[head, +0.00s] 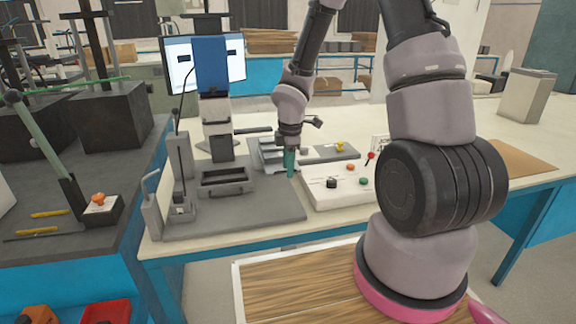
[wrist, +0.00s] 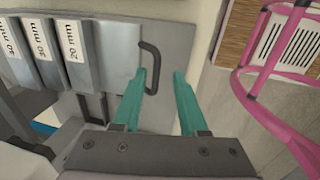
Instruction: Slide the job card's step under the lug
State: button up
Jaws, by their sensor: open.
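My gripper (head: 290,163) points down beside the grey step block (head: 268,146) on the bench. In the wrist view my gripper (wrist: 161,73) has its two green fingers apart. A dark handle (wrist: 154,66) on the block's grey plate (wrist: 115,45) shows between the fingertips, nearer the left one; I cannot tell whether they touch. Steps labelled 40 mm (wrist: 12,50), 30 mm (wrist: 42,50) and 20 mm (wrist: 76,55) lie to the left of the handle. A small white card (head: 380,146) stands behind the control box; its text is unreadable. I cannot make out the lug.
A press with a blue head (head: 211,68) stands left of my gripper, with a grey open-topped box (head: 226,178) at its foot. A white control box (head: 340,190) with coloured knobs is to the right. The far right bench (head: 470,125) has free room.

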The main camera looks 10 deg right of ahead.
notch_tip(320, 180, up, 11)
jog(key=s, duration=0.2)
jog(key=shift+f, duration=0.15)
dwell(0.3)
jog(key=s+d+r+m+t+y, duration=0.1)
jog(key=s+d+r+m+t, duration=0.1)
jog(key=s+r+m, duration=0.6)
jog(key=s+d+r+m+t+y, duration=0.1)
jog(key=s+d+r+m+t, duration=0.2)
jog(key=s+r+m, duration=0.6)
notch_tip(320, 180, up, 6)
jog(key=m, duration=0.5)
jog(key=shift+d+f, duration=0.15)
jog(key=shift+d, duration=0.2)
